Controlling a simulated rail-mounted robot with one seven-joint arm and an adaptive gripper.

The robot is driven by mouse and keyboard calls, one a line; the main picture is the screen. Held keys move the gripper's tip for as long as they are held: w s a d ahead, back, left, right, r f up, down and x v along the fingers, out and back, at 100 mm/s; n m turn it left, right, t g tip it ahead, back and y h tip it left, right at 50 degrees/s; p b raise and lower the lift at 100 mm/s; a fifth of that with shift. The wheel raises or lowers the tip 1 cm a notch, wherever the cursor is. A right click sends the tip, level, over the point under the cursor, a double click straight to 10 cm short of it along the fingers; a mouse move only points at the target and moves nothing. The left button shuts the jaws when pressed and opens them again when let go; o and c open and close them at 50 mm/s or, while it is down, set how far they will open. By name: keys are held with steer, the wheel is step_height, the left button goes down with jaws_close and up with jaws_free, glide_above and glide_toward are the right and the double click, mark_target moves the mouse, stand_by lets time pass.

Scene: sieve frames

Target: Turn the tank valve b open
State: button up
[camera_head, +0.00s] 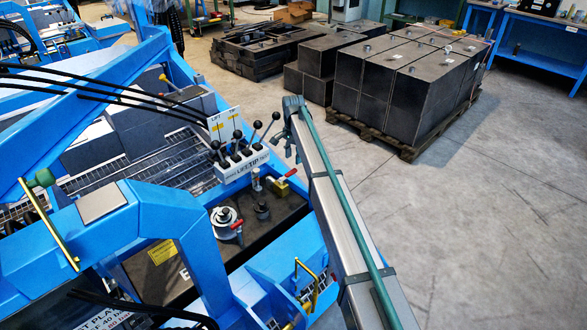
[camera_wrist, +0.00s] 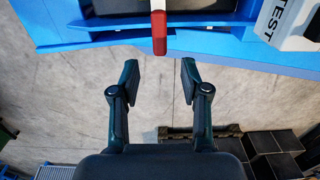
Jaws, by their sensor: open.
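The dark tank top in the head view carries a small valve with a yellow body and a red-tipped handle (camera_head: 286,175). A second fitting, a round grey cap with a red lever (camera_head: 237,225), sits to its left and nearer. No letter naming valve b is readable. In the wrist view a red handle end on a pale stem (camera_wrist: 159,36) hangs in from the top centre. My gripper (camera_wrist: 159,72) is open and empty, its two fingers on either side below that handle and apart from it. In the head view my arm's end is above and right of the valves.
A white lever box with black knobs (camera_head: 242,165) stands behind the valves; its white block also shows in the wrist view (camera_wrist: 295,22). Blue machine frame (camera_head: 170,208) surrounds the tank. Dark blocks on a pallet (camera_head: 407,85) stand behind. The floor (camera_head: 480,220) at right is clear.

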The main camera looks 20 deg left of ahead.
mark_target(294, 170)
steer(key=shift+f, duration=3.2)
jaws_close()
